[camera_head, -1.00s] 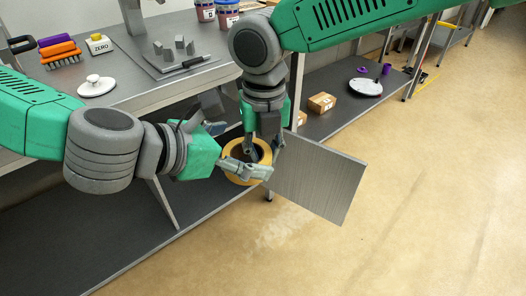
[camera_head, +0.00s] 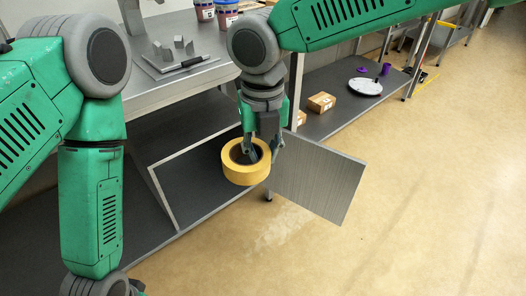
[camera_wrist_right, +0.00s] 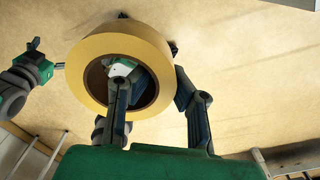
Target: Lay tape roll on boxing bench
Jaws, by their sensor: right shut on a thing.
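The yellow tape roll (camera_head: 240,175) is in my right gripper (camera_head: 260,151), held in the air in front of the steel bench. In the right wrist view, the roll (camera_wrist_right: 88,50) has one finger through its hole and the other outside, shut on the ring wall. In the right wrist view, the left gripper (camera_wrist_right: 46,55) shows at the left, fingers apart and empty, clear of the roll. I cannot tell which bench is the boxing bench.
A steel bench (camera_head: 150,80) with a board and tubs (camera_head: 215,12) stands at the back left. Grey panels (camera_head: 318,182) flank the roll. A lower shelf (camera_head: 335,118) holds a small box (camera_head: 321,102) and a white disc (camera_head: 365,87). Floor at right is clear.

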